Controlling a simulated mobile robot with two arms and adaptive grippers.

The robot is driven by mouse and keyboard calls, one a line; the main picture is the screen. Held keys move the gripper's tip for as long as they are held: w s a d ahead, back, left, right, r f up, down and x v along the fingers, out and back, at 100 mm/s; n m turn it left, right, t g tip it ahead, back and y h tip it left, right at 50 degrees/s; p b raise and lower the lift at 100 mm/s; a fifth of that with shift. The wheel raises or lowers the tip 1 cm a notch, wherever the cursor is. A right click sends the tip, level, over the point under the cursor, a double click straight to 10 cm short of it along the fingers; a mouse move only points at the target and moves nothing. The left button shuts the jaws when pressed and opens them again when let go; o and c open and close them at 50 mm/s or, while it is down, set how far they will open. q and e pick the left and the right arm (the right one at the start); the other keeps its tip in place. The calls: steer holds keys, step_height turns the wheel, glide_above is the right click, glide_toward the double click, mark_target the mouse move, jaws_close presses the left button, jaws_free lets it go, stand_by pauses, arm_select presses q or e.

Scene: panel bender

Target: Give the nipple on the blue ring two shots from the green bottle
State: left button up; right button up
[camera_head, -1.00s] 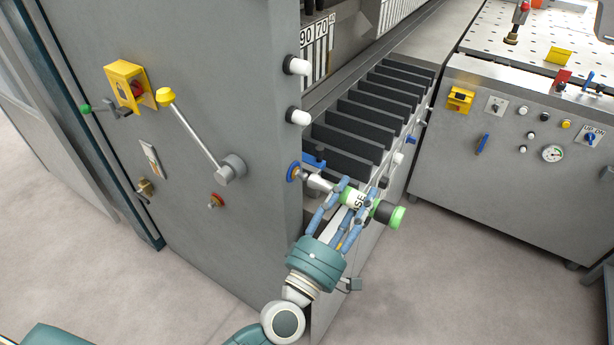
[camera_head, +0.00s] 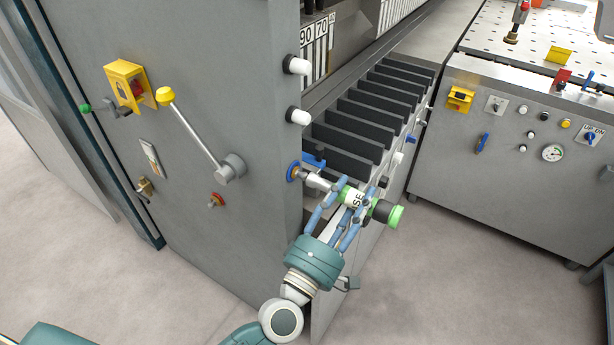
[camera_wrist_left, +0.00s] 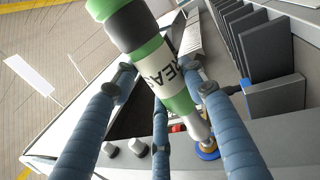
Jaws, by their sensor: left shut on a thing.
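The green bottle (camera_head: 355,199), green and white with a dark collar and green end cap, lies nearly level in my left gripper (camera_head: 362,197). The gripper's blue fingers are shut around its body. Its pale nozzle points left at the blue ring (camera_head: 292,172) on the corner of the grey panel. In the left wrist view the bottle (camera_wrist_left: 160,70) crosses between the fingers, and its nozzle tip is at the blue ring (camera_wrist_left: 208,150). The nipple is hidden behind the nozzle tip; I cannot tell whether they touch. My right gripper is not in view.
A red ring with a nipple (camera_head: 216,200) is lower left on the panel. A lever with a yellow knob (camera_head: 166,96) and two white knobs (camera_head: 297,65) stick out nearby. Dark segmented tooling (camera_head: 372,117) stands behind the bottle. The floor in front is clear.

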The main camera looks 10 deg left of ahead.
mark_target(390, 223)
arm_select(q)
steer(key=shift+w+a+r, duration=0.15)
steer(key=shift+w+a, duration=0.1)
steer(key=shift+a, duration=0.45)
stand_by(0.8)
steer(key=shift+d, duration=0.1)
steer(key=shift+s+d, duration=0.2)
steer(key=shift+d, duration=0.3)
steer(key=shift+s+d, duration=0.15)
steer(key=shift+d, duration=0.3)
steer(key=shift+d, duration=0.1)
steer(key=shift+s+d+p, duration=0.1)
steer(key=shift+s+d, duration=0.3)
steer(key=shift+d, duration=0.85)
steer(key=shift+s+d+p, duration=0.15)
steer(key=shift+s+d, duration=0.3)
steer(key=shift+d, duration=0.85)
steer(key=shift+s+d+p, duration=0.1)
steer(key=shift+s+d, duration=0.3)
steer(key=shift+d, duration=0.85)
steer(key=shift+a, duration=0.1)
